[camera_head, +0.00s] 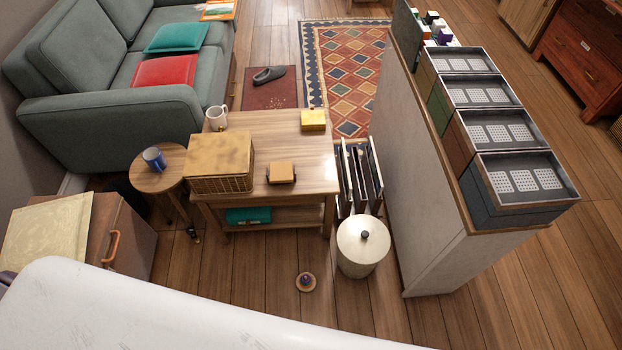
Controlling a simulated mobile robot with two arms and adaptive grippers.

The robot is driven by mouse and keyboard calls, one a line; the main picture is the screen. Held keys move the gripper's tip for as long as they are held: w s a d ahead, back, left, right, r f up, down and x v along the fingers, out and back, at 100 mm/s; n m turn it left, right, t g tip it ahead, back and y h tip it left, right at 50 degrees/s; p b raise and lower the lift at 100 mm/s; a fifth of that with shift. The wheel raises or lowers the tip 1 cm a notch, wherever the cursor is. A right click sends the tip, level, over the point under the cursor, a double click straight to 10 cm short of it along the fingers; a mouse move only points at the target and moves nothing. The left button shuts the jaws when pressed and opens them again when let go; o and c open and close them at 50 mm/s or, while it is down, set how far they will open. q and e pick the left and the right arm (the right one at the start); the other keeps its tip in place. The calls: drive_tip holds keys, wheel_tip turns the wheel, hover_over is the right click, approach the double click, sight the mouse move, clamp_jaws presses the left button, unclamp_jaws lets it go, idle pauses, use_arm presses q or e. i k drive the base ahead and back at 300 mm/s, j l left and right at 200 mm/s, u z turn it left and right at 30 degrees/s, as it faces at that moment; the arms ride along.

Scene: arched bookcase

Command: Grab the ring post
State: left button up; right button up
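A small round object that looks like the ring post (306,282) stands on the wooden floor near the lower middle of the head view. It has a wide tan base with smaller dark reddish and bluish parts stacked on it. It is too small to make out its details. Neither of my grippers shows in this view.
A white lidded bin (360,255) stands right of the ring post. Behind are a wooden table (300,150) and a folder rack (345,190). A low white partition (412,190) bearing boxes stands at right. The floor around the ring post is clear.

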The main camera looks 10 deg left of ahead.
sight(313, 286)
drive_tip(key=k+j, duration=0.25)
drive_tip(key=k, duration=0.25)
drive_tip(key=k+j, duration=0.3)
drive_tip(key=k, duration=0.2)
